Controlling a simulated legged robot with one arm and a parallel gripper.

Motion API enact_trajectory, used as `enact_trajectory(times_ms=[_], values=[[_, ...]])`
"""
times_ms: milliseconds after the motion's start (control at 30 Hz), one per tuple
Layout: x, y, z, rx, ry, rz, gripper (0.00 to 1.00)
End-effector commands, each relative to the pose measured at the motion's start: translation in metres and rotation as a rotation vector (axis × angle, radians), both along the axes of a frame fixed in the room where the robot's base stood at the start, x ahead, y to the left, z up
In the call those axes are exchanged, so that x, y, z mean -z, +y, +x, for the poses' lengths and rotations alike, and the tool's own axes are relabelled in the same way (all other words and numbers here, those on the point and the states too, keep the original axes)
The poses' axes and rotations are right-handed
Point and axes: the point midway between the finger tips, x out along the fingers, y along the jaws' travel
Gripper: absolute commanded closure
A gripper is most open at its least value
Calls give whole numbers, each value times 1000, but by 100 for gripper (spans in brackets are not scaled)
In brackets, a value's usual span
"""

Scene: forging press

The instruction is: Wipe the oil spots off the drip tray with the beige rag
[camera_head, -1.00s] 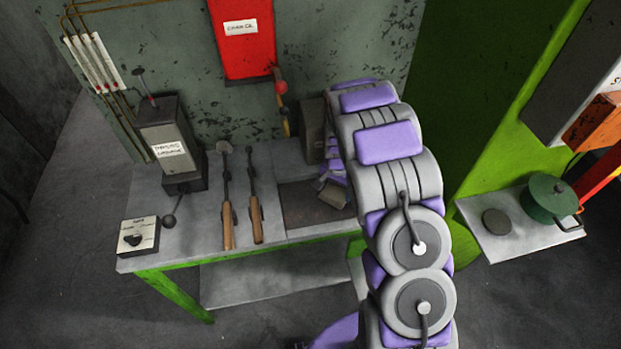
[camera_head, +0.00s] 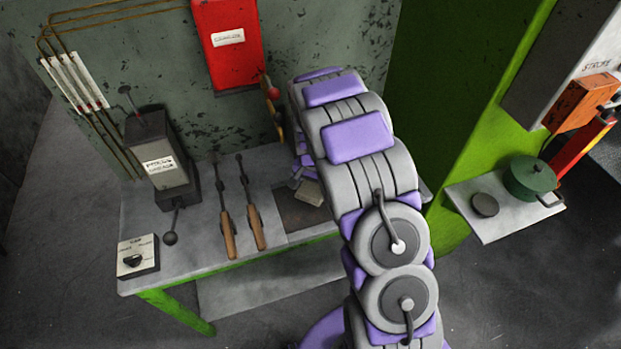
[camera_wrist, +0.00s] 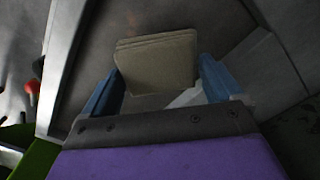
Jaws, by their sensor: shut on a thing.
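The beige rag (camera_wrist: 157,64) is a folded pad held between the two blue fingers of my gripper (camera_wrist: 160,82) in the wrist view. In the head view the rag (camera_head: 310,192) shows just below my gripper (camera_head: 303,180), over the drip tray (camera_head: 296,222). The tray is a dark, shallow rectangle set in the bench top. My arm hides part of the tray. I cannot make out oil spots on the visible part, nor tell whether the rag touches the tray.
Two wooden-handled tools (camera_head: 227,228) lie on the bench left of the tray. A grey lever box (camera_head: 160,165) and a dial box (camera_head: 138,257) stand farther left. A green pot (camera_head: 534,178) sits on a shelf at right. A red box (camera_head: 228,60) hangs on the wall.

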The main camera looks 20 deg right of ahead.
Motion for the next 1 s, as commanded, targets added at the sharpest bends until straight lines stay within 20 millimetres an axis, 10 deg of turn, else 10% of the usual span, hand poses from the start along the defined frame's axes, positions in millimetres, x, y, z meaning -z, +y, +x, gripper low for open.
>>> enact_trajectory(times_ms=[400,1000], values=[[-36,-4,-7,-4,1,0,36],[-39,-3,-7,-4,0,-1,36]])
